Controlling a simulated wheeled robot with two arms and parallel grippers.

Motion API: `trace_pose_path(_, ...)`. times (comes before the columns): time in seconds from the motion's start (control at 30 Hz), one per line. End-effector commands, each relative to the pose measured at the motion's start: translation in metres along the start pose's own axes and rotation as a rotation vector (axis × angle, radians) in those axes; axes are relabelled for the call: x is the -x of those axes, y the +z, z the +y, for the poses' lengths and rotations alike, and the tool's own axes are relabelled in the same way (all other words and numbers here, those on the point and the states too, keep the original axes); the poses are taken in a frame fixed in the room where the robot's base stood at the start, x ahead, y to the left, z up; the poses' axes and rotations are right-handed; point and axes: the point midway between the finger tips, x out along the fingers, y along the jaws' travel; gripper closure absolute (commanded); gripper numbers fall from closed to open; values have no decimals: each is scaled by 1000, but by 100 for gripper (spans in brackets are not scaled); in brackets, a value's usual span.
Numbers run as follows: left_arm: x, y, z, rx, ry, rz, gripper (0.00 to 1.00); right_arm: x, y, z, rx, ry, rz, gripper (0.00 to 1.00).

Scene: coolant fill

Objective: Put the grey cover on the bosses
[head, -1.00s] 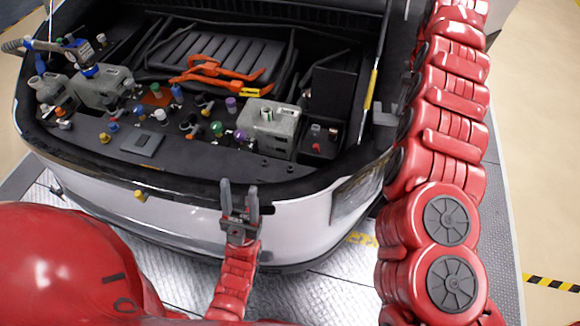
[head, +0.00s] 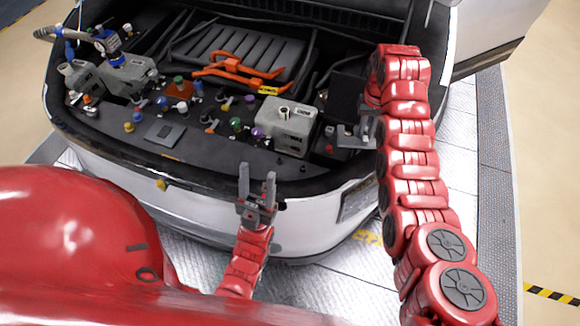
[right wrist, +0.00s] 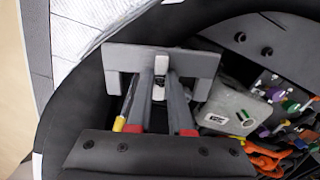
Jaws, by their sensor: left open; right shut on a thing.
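The grey cover (head: 352,142) is a flat bar with short downturned ends. My right gripper (head: 367,126) is shut on it above the right side of the engine bay. In the right wrist view the cover (right wrist: 199,64) lies across the fingertips of the right gripper (right wrist: 160,72), clear of the surface beyond. Two small dark round bosses (right wrist: 240,37) (right wrist: 267,51) stand on the black panel, to the right of the cover in that view and apart from it. My left gripper (head: 257,177) is open and empty in front of the white bumper.
A grey box with a white neck (head: 284,110) stands beside the bosses' panel; it also shows in the right wrist view (right wrist: 222,110). Several coloured caps crowd the panel to its left. A grey square plate (head: 165,132) lies flat there. Orange cables (head: 240,78) run behind.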

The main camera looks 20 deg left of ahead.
Motion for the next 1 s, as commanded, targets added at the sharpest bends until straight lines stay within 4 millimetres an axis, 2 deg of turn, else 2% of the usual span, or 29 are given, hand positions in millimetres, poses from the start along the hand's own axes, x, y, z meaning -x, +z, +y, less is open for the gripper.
trace_pose_path(0.37, -8, -1, 0, 0, 0, 0, 50, -9, 10, -20, 9, -2, 3, 100)
trace_pose_path(0.47, -12, -2, -1, 0, 0, 0, 50, -14, 17, -32, 15, -3, 0, 100)
trace_pose_path(0.53, -17, -3, -1, 0, 0, 0, 50, -21, 27, -48, 19, -8, -1, 100)
trace_pose_path(0.8, -32, -5, -2, 0, 0, 0, 50, -40, 62, -92, 2, -7, 0, 100)
trace_pose_path(0.97, -47, -8, -2, 0, 0, 0, 50, -50, 104, -127, -45, -7, 0, 100)
trace_pose_path(1.0, -52, -9, -3, 0, 0, 0, 50, -54, 119, -137, -65, -6, -4, 100)
